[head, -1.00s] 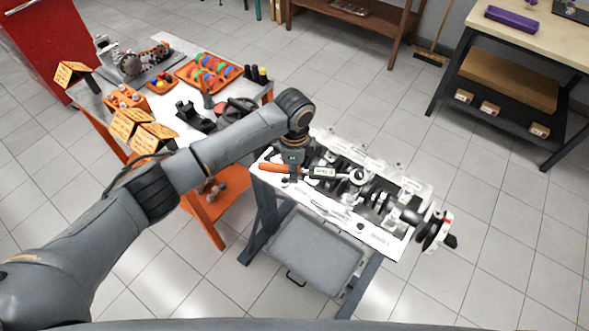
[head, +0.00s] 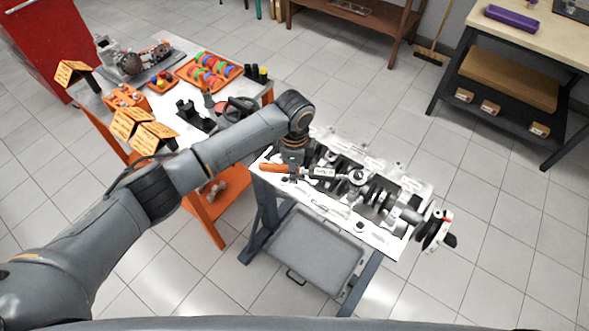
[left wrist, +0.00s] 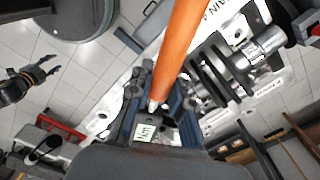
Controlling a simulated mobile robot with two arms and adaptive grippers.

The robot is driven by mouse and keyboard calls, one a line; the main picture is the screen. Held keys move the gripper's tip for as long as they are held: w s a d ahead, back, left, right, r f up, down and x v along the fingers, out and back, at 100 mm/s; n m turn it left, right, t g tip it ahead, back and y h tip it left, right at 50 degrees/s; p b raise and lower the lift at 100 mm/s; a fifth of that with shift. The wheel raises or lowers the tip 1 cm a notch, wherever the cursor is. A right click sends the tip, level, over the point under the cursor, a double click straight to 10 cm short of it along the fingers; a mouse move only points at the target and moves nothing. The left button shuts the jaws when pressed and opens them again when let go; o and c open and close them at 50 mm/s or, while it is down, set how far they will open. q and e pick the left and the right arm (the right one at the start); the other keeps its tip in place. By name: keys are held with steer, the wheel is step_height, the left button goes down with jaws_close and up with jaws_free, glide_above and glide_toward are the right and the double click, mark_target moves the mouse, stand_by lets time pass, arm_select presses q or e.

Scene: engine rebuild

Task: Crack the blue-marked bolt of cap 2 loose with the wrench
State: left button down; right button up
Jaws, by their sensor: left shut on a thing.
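My left gripper (head: 294,173) is shut on the wrench, which has an orange handle (head: 273,168) and a labelled shaft (head: 323,172). The wrench lies across the engine block (head: 375,236), its round head (head: 358,177) over the row of caps beside the crankshaft. In the left wrist view the orange handle (left wrist: 183,42) runs between the fingers. The blue mark and the bolt under the wrench head cannot be made out, nor whether the head is seated. My right gripper (left wrist: 35,78) shows at the left of the left wrist view, empty, its fingers apart.
The block rests on a stand with a grey tray (head: 314,250) below. An orange-framed bench (head: 180,140) with parts trays and orange signs (head: 140,128) stands left. A wooden-topped workbench (head: 540,40) stands at the right. Open tiled floor lies between.

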arm_select(q)
steer(key=shift+f+b, duration=0.45)
steer(key=shift+f, duration=0.4)
stand_by(0.7)
stand_by(0.4)
steer(key=shift+s+n+p, duration=0.6)
steer(key=shift+s+p, duration=0.15)
steer(key=shift+p, duration=0.5)
steer(key=shift+s+n+p, duration=0.5)
steer(key=shift+s+p, duration=0.35)
steer(key=shift+p, duration=0.3)
steer(key=shift+s+n+p, duration=0.6)
steer(key=shift+s+p, duration=0.05)
steer(key=shift+s, duration=0.2)
